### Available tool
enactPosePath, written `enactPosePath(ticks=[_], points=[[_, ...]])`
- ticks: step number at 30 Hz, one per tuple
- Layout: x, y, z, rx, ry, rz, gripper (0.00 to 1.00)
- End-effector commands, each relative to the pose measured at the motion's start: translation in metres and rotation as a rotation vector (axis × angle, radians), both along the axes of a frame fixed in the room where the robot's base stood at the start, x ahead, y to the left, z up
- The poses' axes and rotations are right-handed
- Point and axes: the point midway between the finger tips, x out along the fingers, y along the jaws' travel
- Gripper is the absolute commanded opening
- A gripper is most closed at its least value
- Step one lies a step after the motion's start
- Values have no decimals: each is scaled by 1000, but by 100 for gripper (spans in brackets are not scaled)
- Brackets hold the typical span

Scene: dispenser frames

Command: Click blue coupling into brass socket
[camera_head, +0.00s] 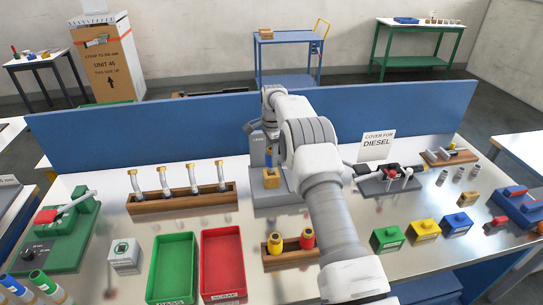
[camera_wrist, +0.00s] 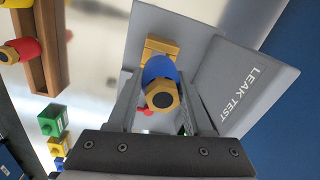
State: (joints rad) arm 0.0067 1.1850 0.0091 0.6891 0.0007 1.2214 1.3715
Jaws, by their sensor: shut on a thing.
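The blue coupling (camera_wrist: 158,69), a blue collar with a brass hex end facing the camera, is between the two fingers of my gripper (camera_wrist: 160,82), which is shut on it. In the wrist view the brass socket (camera_wrist: 160,46) shows just beyond the coupling, in line with it. In the head view the coupling (camera_head: 268,159) is upright directly over the square brass socket (camera_head: 271,178) on the grey leak test stand (camera_head: 258,150). Whether the coupling touches the socket or sits in it I cannot tell. My arm hides part of the gripper in the head view.
A wooden rack (camera_head: 292,255) with red and yellow couplings stands in front. A rack of bent metal tubes (camera_head: 183,203) stands left, behind a green tray (camera_head: 172,268) and a red tray (camera_head: 222,262). Coloured boxes (camera_head: 424,231) stand right. A blue panel (camera_head: 200,130) closes the back.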

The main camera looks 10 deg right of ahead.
Motion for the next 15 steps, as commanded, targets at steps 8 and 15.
enactPosePath(ticks=[8, 15], points=[[0, 0, -6, 0, -1, 0, 0], [0, 0, -11, 0, -1, 0, 0]])
